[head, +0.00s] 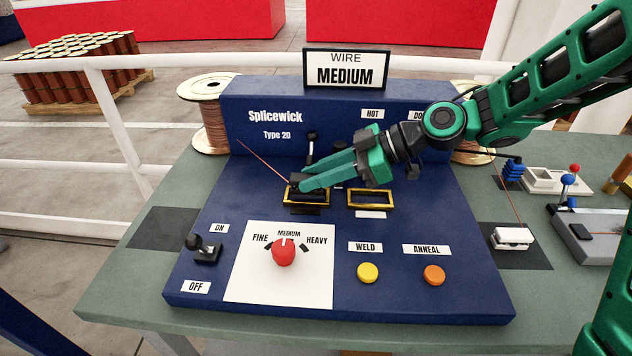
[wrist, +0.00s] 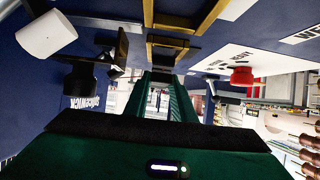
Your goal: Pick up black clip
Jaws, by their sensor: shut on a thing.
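The black clip (head: 297,179) is at the left gold-framed slot (head: 306,197) on the blue Splicewick panel. My gripper (head: 308,180) reaches in from the right, its two green fingers closed on the clip, which they partly hide. A thin copper wire (head: 262,161) runs from the upper left down to the clip. In the wrist view my gripper's fingers (wrist: 168,80) are close together near the gold frames (wrist: 172,42). I cannot make out the clip clearly between them there.
A right gold-framed slot (head: 371,198) lies beside the left one, under my wrist. A black lever (head: 311,143) stands behind. A red dial (head: 284,251), a yellow button (head: 368,273) and an orange button (head: 434,273) are in front. A wire spool (head: 209,112) stands at left.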

